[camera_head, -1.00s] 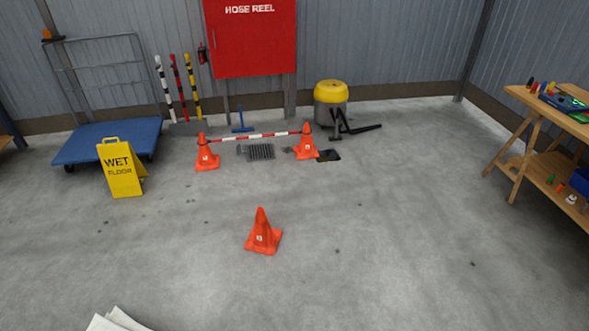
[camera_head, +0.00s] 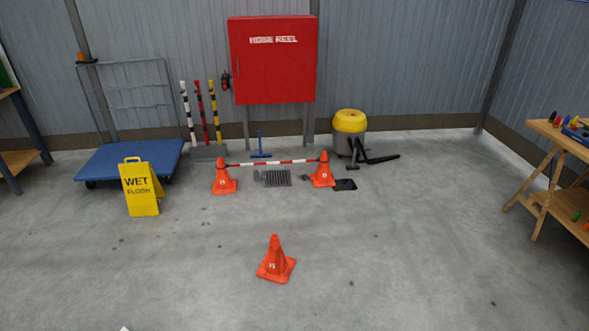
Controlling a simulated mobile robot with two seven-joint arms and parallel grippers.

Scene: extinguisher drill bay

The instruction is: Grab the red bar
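Three striped bars stand upright side by side in a grey base (camera_head: 208,152) by the back wall. The middle one is a red bar (camera_head: 203,112) with dark and pale bands. A white-and-black bar (camera_head: 187,112) is on its left and a yellow-and-black bar (camera_head: 215,112) on its right. A separate red-and-white bar (camera_head: 272,162) lies level between the tops of two orange cones, the left cone (camera_head: 223,177) and the right cone (camera_head: 322,171).
A lone orange cone (camera_head: 276,260) stands mid-floor. A yellow wet-floor sign (camera_head: 141,189) and blue trolley (camera_head: 130,160) are at left. A red hose cabinet (camera_head: 273,70) is behind, a yellow-topped vacuum (camera_head: 349,128) right of it. A wooden bench (camera_head: 562,135) is at far right.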

